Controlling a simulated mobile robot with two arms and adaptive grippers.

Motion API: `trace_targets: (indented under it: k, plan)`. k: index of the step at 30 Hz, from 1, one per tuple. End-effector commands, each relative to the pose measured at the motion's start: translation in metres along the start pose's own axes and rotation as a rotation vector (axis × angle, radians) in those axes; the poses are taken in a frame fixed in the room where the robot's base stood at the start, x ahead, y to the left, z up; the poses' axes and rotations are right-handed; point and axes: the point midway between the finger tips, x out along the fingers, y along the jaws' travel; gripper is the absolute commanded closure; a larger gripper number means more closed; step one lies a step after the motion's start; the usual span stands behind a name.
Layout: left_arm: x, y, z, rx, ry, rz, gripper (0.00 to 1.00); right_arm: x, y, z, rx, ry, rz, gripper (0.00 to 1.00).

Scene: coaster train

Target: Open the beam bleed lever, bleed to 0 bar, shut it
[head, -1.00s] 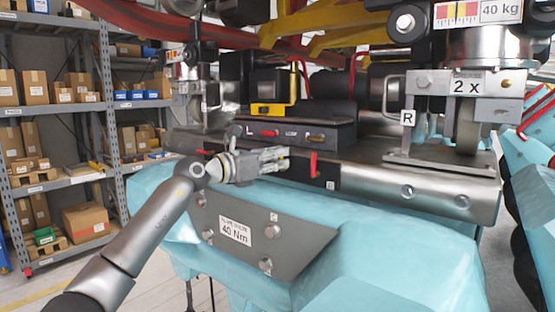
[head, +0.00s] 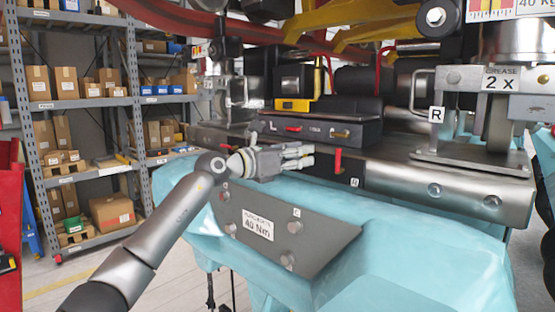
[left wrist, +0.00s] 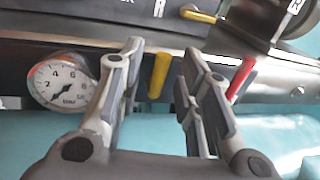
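My left gripper (head: 308,156) is at the front face of the grey beam (head: 440,182), fingers pointing right. In the left wrist view its two fingers (left wrist: 162,52) are apart. A yellow lever (left wrist: 158,75) hangs down in the gap between them; I cannot tell whether either finger touches it. A red lever (left wrist: 240,78) stands just right of the right finger; it also shows in the head view (head: 338,160). A round white gauge (left wrist: 62,82) sits left of the fingers; its exact reading is too small to tell. Which lever is the beam bleed lever is not readable. My right gripper is not in view.
A dark box above the beam carries a red lever (head: 293,128) and a yellow lever (head: 340,134). A plate marked 40 Nm (head: 275,228) is on the turquoise body (head: 400,255) below. Shelves with boxes (head: 90,140) stand behind on the left.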

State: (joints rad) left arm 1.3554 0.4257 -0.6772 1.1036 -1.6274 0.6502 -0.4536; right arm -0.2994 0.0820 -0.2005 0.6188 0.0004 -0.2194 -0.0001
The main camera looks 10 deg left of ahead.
Motion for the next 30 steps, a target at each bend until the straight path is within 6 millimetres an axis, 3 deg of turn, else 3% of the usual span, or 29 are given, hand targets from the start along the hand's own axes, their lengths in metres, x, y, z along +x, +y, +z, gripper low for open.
trace_targets:
  k: [18,30]
  plan:
    - [-0.097,0.001,-0.002,0.0,0.004,0.001,0.68,0.0,-0.002,0.0,0.001,0.0,-0.002,1.0]
    - [-0.11,0.0,-0.002,-0.002,0.004,-0.001,0.68,0.0,-0.002,0.0,0.001,0.0,-0.002,1.0]
